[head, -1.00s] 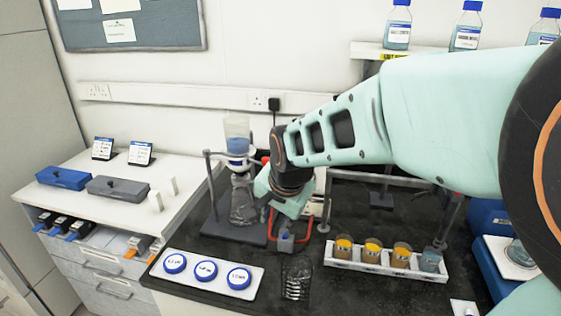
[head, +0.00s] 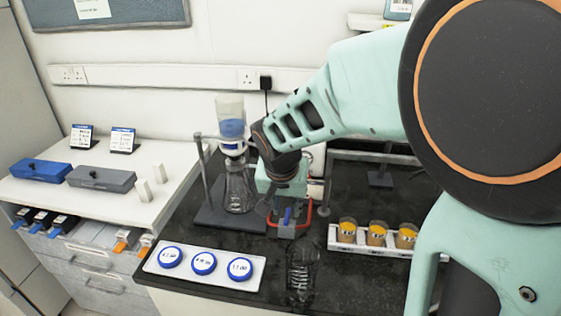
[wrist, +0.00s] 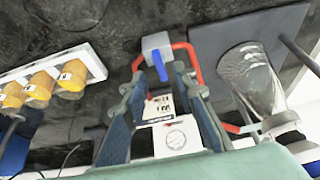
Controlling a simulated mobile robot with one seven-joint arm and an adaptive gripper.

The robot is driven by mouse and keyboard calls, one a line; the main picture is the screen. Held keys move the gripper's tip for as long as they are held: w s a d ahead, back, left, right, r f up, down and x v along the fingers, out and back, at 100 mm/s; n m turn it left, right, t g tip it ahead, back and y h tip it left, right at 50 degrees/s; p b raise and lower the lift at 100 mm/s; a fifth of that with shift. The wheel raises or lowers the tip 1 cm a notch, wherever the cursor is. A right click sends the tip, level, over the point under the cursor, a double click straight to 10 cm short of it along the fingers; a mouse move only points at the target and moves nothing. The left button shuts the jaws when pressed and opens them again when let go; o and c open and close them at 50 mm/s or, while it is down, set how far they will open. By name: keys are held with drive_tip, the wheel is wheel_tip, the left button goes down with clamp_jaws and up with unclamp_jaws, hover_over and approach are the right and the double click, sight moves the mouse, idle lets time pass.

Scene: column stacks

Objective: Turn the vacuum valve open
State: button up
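The vacuum valve is a small grey block (head: 286,231) with an upright blue lever (head: 287,215) and red tubing on both sides. In the wrist view, the valve block (wrist: 156,42) and blue lever (wrist: 160,68) lie just beyond my fingertips. My gripper (wrist: 161,84) is open and empty, its dark blue fingers spread either side of the line to the lever. No contact with the lever shows. In the head view, my gripper (head: 283,199) is just behind the valve, its wrist hiding part of the bench. A clear flask (head: 240,190) stands left of the valve.
A filter funnel with blue liquid (head: 231,128) sits above the flask, beside a stand rod. A white rack (head: 374,245) of amber jars is right of the valve. A clear beaker (head: 302,270) and a tray of blue-lidded dishes (head: 254,277) are in front. A gauge box (wrist: 172,138) shows between my fingers.

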sight(287, 215)
drive_tip(key=shift+b+x, duration=0.4)
drive_tip(key=shift+x, duration=1.15)
drive_tip(key=shift+c, duration=0.3)
clamp_jaws()
